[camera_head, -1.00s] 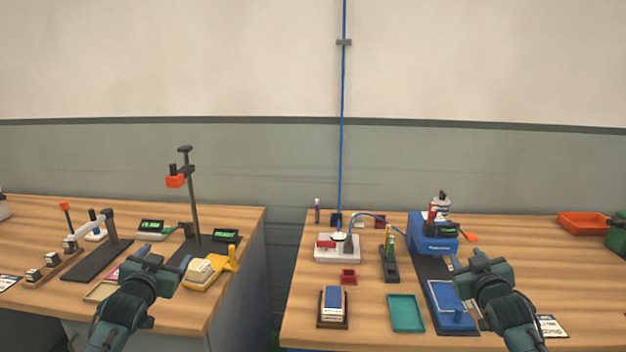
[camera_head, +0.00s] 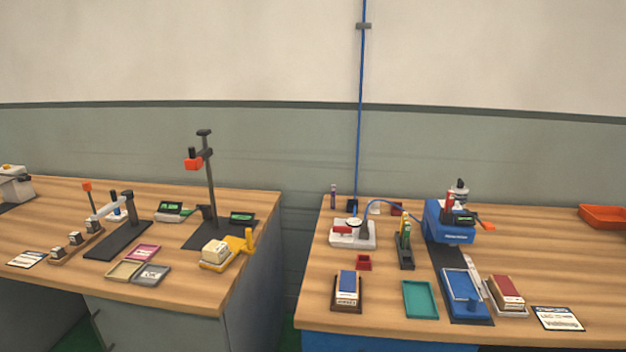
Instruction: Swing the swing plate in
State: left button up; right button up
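A blue machine (camera_head: 447,222) with an orange handle (camera_head: 487,226) stands on a dark base strip (camera_head: 444,257) on the right bench. A blue plate (camera_head: 461,285) lies at the front end of that strip, apart from the machine's head; I take it for the swing plate, but cannot be sure. A thin pale bar shows along its right side. Neither of my grippers is in the picture.
A teal tray (camera_head: 420,299), a blue-topped block (camera_head: 347,288), a red-topped block (camera_head: 506,291) and a white card (camera_head: 558,318) lie near the plate. A white device (camera_head: 352,234) stands behind. A gap separates the left bench (camera_head: 60,208).

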aim_at(236, 245)
jog(key=i+j+z, duration=0.1)
jog(key=j+z, duration=0.35)
jog(key=z, duration=0.25)
jog(key=j+z, duration=0.65)
jog(key=j, duration=0.7)
jog(key=k, duration=0.05)
